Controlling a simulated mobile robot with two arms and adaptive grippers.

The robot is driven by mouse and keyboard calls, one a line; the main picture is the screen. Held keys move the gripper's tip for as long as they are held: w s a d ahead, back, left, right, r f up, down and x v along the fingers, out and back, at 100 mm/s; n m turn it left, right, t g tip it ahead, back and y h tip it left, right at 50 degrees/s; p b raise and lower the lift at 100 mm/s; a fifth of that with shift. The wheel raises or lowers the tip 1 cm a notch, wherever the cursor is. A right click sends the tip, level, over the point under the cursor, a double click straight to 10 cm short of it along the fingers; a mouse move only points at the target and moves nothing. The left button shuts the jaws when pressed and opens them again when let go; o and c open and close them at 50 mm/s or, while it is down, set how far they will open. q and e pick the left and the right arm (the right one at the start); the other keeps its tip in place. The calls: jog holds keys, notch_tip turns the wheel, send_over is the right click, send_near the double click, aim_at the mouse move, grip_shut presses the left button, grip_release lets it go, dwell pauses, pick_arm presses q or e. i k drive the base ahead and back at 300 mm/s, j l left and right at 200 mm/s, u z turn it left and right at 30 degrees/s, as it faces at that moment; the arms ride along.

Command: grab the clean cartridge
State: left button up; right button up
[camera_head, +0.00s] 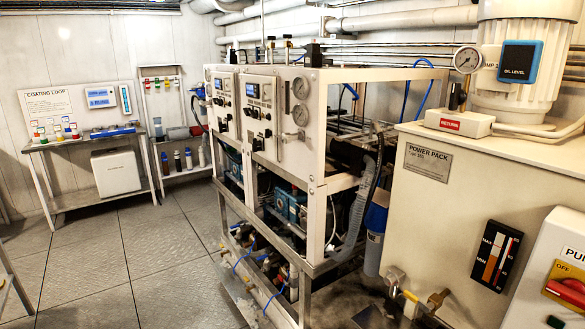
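I cannot pick out a clean cartridge for certain in the head view. A filter housing (375,243) with a blue top and a pale lower body hangs upright at the right end of the watermaker frame (315,215). Whether a cartridge is inside it cannot be seen. Neither of my grippers is in view.
A power pack (455,215) fills the right side, with a pump control box (545,265) in front of it. A bench (92,141) with small bottles and a blue tray (113,131) stands at the left wall. The tiled floor (150,250) at left is clear.

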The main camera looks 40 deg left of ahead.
aim_at(188, 152)
jog(key=i+j+u, duration=0.1)
jog(key=j+u, duration=0.2)
jog(key=j, duration=0.15)
jog(key=i+j+u, duration=0.2)
jog(key=j+u, duration=0.15)
jog(key=i+j+u, duration=0.3)
jog(key=j, duration=0.2)
jog(key=i+j+u, duration=1.25)
jog(key=i, duration=0.2)
jog(key=i+u, duration=0.35)
jog(key=i+j+z, duration=0.1)
jog(key=i, duration=2.25)
jog(key=i+l+z, duration=0.15)
jog(key=i+z, duration=0.3)
jog(key=i, duration=0.4)
jog(key=i+j+z, duration=0.2)
jog(key=i+z, duration=0.25)
jog(key=i, duration=0.4)
jog(key=i+l, duration=0.15)
jog(key=i, duration=0.35)
jog(key=i+l+z, duration=0.1)
jog(key=i, duration=0.45)
